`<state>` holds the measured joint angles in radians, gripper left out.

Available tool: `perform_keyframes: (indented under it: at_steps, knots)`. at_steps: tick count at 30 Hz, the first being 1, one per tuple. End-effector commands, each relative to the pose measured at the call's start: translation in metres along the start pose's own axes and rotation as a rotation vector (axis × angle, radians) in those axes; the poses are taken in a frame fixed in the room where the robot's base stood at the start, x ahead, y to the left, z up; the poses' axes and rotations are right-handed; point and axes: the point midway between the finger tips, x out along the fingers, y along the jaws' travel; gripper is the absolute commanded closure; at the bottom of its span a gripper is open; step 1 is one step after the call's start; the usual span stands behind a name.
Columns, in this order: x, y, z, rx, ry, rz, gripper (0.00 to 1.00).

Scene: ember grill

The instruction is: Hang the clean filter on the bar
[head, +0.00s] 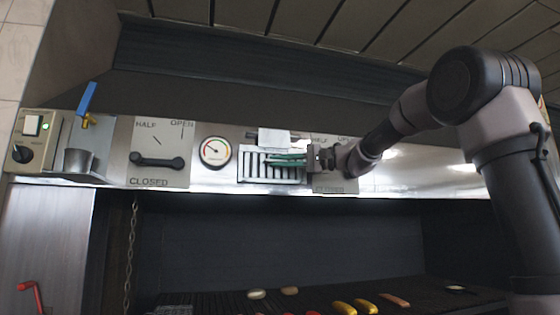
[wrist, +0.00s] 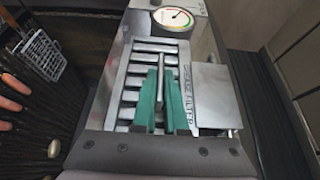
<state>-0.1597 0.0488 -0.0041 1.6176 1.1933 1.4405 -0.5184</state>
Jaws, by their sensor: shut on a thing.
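The filter (head: 245,166) is a steel frame with dark slots, upright in front of the steel panel, right of the gauge in the head view. The wrist view shows its slats (wrist: 133,82) close up, with a "GREASE FILTER" label along one edge. My gripper (head: 285,160) has green fingers, which also show in the wrist view (wrist: 160,97). They are shut on the filter's handle bar (wrist: 155,48). A pale plate (head: 274,138) stands at the filter's top edge and hides the middle of a dark bar (head: 252,135). I cannot tell whether the filter touches the bar.
The round gauge (head: 215,152) and a left damper plate (head: 158,153) are on the same panel. A right damper plate (head: 333,184) is partly behind my gripper. Below is the grill (head: 230,301) with food on it. A wire basket (wrist: 40,55) shows in the wrist view.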

Motion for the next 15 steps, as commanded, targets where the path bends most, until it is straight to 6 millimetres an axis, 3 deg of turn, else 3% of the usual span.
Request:
perform_keyframes:
  at_steps: [4, 6, 7, 15]
  knots:
    - [-0.0001, -0.0012, 0.0004, -0.001, 0.000, -0.002, 1.00]
    - [-0.0001, -0.0012, 0.0004, -0.001, 0.000, -0.002, 0.63]
    - [-0.0001, -0.0012, 0.0004, -0.001, 0.000, -0.002, 0.55]
    - [-0.0001, 0.0004, -0.0002, 0.001, 0.000, 0.001, 0.55]
